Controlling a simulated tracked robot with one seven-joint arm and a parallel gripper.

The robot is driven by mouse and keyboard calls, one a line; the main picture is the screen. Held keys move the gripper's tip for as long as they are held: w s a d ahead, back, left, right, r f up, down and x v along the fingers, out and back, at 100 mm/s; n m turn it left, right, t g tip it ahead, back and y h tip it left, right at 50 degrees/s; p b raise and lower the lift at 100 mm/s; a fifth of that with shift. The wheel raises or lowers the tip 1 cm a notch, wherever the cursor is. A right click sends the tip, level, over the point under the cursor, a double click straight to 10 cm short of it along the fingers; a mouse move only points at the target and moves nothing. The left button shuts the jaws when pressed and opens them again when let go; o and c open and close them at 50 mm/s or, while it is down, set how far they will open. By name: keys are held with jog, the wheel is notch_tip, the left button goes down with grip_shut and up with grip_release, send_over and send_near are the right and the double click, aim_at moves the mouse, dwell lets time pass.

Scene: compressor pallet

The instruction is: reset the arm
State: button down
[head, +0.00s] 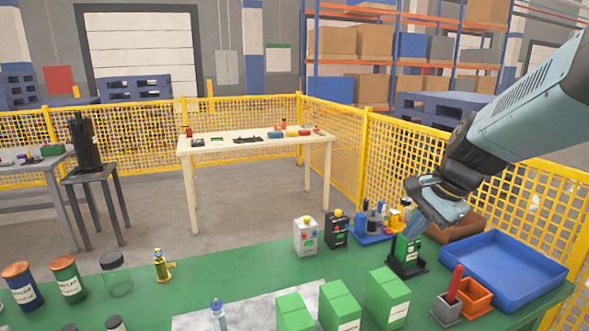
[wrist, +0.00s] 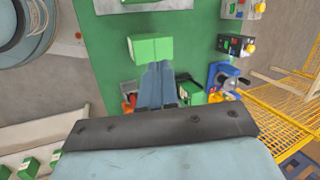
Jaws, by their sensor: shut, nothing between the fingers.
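My arm reaches in from the upper right of the head view, and my gripper (head: 414,222) hangs over the right part of the green table (head: 240,265). It is above a small green device on a black stand (head: 407,262). In the wrist view my gripper (wrist: 157,64) shows its two fingers together with nothing between them. Their tips overlap the edge of a green box (wrist: 150,48) in that picture; I cannot tell the gap in height. My gripper appears apart from the objects on the table.
A blue tray (head: 508,268), grey and orange bins (head: 475,299) and several green boxes (head: 388,298) crowd the right side. Two control boxes (head: 306,236) stand behind. Jars and canisters (head: 68,279) are at left. Yellow mesh fencing (head: 530,190) runs behind the arm.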

jog(key=s+r+n+t+h, duration=0.2)
jog(key=s+r+n, duration=0.4)
jog(key=s+n, duration=0.3)
jog(key=shift+a+n+h, duration=0.2)
jog(key=shift+n+h, duration=0.4)
jog(key=shift+n, duration=1)
